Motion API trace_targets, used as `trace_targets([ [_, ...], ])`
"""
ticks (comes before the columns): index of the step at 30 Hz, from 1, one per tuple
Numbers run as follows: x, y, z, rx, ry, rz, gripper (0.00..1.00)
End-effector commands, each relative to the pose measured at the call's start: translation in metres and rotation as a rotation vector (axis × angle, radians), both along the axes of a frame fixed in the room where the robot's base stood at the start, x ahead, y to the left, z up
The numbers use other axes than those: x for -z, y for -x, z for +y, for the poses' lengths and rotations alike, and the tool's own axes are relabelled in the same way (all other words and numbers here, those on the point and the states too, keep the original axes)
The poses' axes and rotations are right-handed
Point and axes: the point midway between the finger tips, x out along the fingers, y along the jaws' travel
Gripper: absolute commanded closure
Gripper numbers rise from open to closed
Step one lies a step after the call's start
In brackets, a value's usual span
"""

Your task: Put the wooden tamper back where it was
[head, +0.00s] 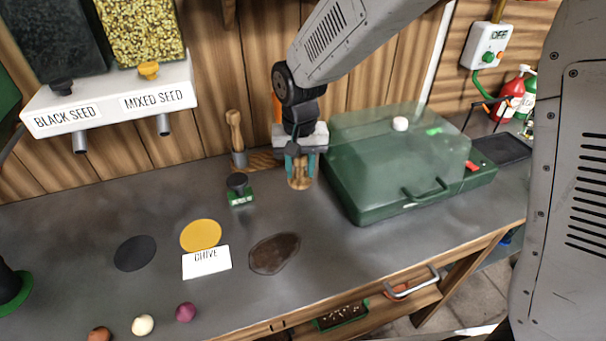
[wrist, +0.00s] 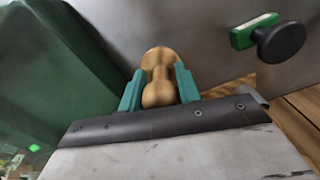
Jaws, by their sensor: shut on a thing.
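My gripper (head: 300,160) points down at the back of the bench, between the green box and a wooden board. It is shut on the wooden tamper (head: 299,183), whose pale wide lower end shows below the fingers. In the wrist view, the tamper (wrist: 159,90) sits between the two teal fingertips (wrist: 158,88), its rounded knob nearer the camera. I cannot tell whether its base touches the bench. The wooden board (head: 264,159) lies left of the gripper, partly hidden by it. A wooden-handled tool with a metal lower end (head: 236,138) stands upright at the board's left end.
A green box with a clear lid (head: 395,160) stands close on the right. A green and black stamp (head: 240,190) is at front left. Seed dispensers (head: 110,100) hang at upper left. A dark patch (head: 275,253) and CHIVE card (head: 206,262) lie in front. Bench between is clear.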

Motion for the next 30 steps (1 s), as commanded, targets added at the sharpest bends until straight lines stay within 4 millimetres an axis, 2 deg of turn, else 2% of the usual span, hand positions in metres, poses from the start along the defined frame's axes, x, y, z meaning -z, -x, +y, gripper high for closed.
trace_targets([
  [3,0.001,-0.01,-0.006,0.001,0.0,0.001,0.85],
  [6,0.005,-0.012,-0.007,0.001,0.001,0.001,0.85],
  [14,0.036,-0.012,-0.007,0.001,0.0,0.001,0.85],
  [24,0.039,-0.012,-0.007,0.001,0.0,0.0,0.85],
  [25,0.04,-0.012,-0.007,0.001,0.0,0.0,0.64],
  [27,0.039,-0.012,-0.007,0.001,0.0,0.0,0.45],
  [30,0.039,-0.012,-0.007,0.001,0.0,0.0,0.45],
])
